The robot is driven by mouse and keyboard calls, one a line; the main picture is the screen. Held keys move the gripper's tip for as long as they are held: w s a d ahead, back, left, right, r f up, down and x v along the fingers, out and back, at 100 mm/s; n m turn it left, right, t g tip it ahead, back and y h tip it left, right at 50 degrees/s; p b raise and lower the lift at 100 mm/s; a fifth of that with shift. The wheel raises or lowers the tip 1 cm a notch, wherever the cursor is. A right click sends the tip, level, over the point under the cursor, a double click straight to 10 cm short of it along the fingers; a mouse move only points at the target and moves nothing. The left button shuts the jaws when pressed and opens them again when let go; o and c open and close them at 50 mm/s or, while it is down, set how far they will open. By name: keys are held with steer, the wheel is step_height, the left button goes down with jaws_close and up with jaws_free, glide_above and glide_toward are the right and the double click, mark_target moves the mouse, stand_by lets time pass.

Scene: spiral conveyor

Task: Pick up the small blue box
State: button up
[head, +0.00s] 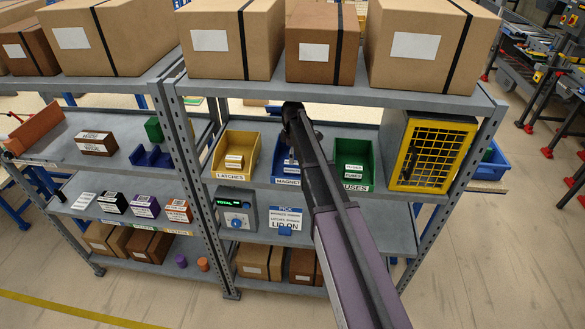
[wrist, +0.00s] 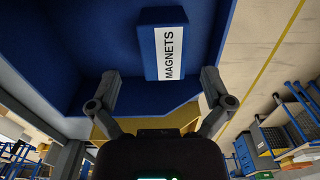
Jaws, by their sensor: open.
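The small blue box (wrist: 163,45) has a white label reading MAGNETS and sits inside a blue bin (wrist: 100,50) in the wrist view. My gripper (wrist: 160,88) is open, its two fingers spread wide near the labelled end of the box. Nothing is between the fingertips, and I cannot tell the exact gap to the box. In the head view the blue MAGNETS bin (head: 281,181) stands on the middle shelf. My arm hides much of it and most of what lies in it.
A yellow LATCHES bin (head: 233,157) stands left of the blue bin and a green FUSES bin (head: 353,160) right of it. A yellow mesh cage (head: 431,155) is further right. Large cardboard boxes (head: 230,40) fill the shelf above.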

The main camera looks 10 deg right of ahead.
mark_target(293, 166)
steer(key=shift+f, duration=0.1)
steer(key=shift+s+f+b, duration=0.15)
steer(key=shift+f+b, duration=2.4)
steer(key=shift+b, duration=0.05)
steer(key=shift+c, duration=0.2)
steer(key=c, duration=1.1)
